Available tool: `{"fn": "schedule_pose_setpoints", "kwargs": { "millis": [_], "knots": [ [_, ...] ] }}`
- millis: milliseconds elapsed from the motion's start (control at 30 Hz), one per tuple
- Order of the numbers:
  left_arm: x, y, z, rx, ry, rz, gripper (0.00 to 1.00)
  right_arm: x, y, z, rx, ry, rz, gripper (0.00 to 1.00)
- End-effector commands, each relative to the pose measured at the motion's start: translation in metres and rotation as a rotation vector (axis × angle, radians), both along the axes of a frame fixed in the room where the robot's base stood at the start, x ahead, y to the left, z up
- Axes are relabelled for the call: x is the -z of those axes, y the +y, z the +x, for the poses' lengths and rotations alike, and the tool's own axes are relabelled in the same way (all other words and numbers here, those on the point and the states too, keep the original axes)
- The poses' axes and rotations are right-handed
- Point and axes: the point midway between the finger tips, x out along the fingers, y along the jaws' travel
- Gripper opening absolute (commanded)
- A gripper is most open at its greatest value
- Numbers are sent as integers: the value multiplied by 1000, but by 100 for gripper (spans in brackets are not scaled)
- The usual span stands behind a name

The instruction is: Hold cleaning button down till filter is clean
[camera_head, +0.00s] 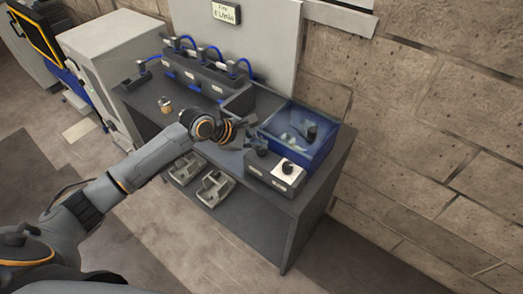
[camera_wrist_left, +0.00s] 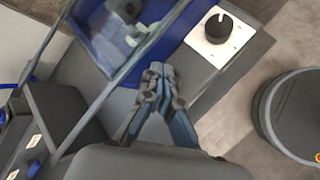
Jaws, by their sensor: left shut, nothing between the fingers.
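My left gripper (camera_head: 261,149) is shut and empty, its fingertips over the left end of a grey control box. In the left wrist view the closed fingertips (camera_wrist_left: 160,72) point toward this box, beside the blue tank. The control box (camera_head: 262,176) carries a black knob (camera_head: 288,167) on a white plate; the knob also shows in the left wrist view (camera_wrist_left: 219,27). I see no cleaning button; the fingers may hide it, and I cannot tell whether they touch the box. The blue tank (camera_head: 318,155) has a clear cover and a dark fitting inside, possibly the filter. My right gripper is not in view.
A dark unit with several blue hoses (camera_head: 195,75) stands at the bench's back left. Grey trays (camera_head: 215,188) sit on the lower shelf. A stone wall (camera_head: 440,130) stands behind and right.

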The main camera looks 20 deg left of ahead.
Motion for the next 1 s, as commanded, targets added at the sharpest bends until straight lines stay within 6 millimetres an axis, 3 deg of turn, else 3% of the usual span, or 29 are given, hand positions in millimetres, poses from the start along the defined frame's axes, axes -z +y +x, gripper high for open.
{"fn": "schedule_pose_setpoints", "kwargs": {
  "millis": [1000],
  "knots": [
    [9, 0, 0, 0, 0, 0, 0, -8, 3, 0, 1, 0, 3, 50]
  ]
}}
